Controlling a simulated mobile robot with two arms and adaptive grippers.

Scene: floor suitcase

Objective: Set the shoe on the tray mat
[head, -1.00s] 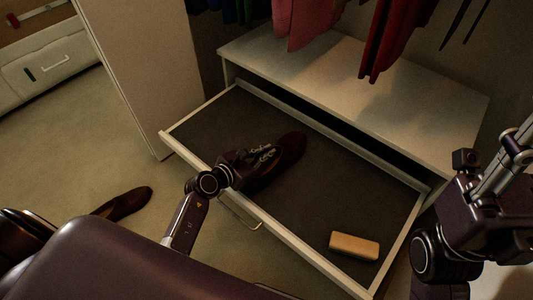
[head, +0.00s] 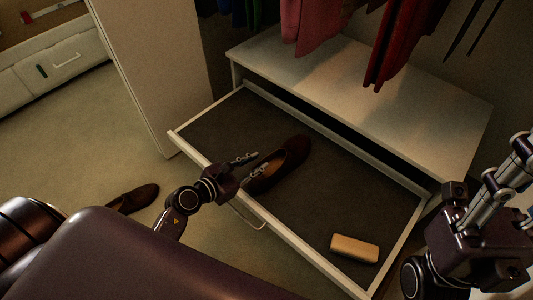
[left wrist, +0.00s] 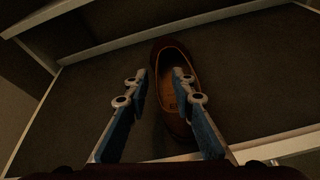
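A dark brown shoe (head: 290,155) lies on the dark tray mat (head: 215,125) that lines the open drawer. Its toe points to the far right and its opening faces up. My left gripper (head: 257,163) is open at the shoe's heel end, above the drawer's front edge. In the left wrist view the shoe (left wrist: 174,55) shows beyond and between the open fingers (left wrist: 161,75). The right-hand finger overlaps the shoe's opening; I cannot tell whether it touches. My right gripper (head: 510,165) is at the right edge, away from the shoe; its fingertips are unclear.
A second brown shoe (head: 135,198) is on the floor at left, partly hidden by my body. A tan block (head: 354,248) lies in the drawer's near right corner. A white shelf (head: 370,110) stands behind the drawer, with clothes (head: 395,45) hanging above.

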